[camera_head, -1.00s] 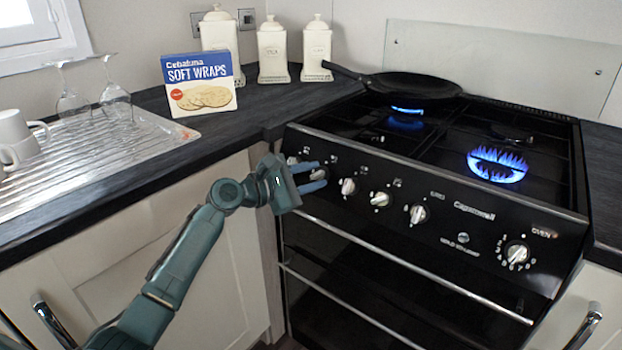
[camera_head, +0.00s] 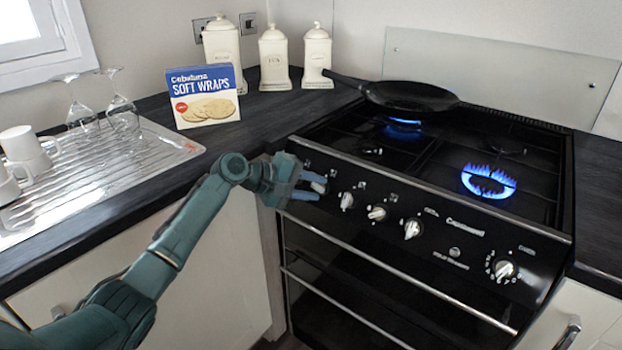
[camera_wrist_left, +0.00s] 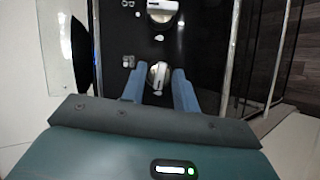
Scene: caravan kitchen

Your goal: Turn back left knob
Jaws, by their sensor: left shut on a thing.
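The black cooker's front panel (camera_head: 450,222) carries a row of silver knobs. My left gripper (camera_head: 316,185) is at the left end of this row, its blue fingers on either side of a knob (camera_head: 319,184). In the left wrist view the knob (camera_wrist_left: 158,77) sits between the two fingers (camera_wrist_left: 158,88), and my gripper is shut on it. The gripper body hides the far left end of the panel. The neighbouring knob (camera_head: 346,200) is free to the right. My right gripper is not in view.
A black pan (camera_head: 410,96) stands over a lit back left burner (camera_head: 404,122). A right burner (camera_head: 489,181) also burns blue. A soft wraps box (camera_head: 205,97), canisters (camera_head: 274,60), glasses (camera_head: 122,108) and white mugs (camera_head: 24,145) stand on the left worktop and drainer.

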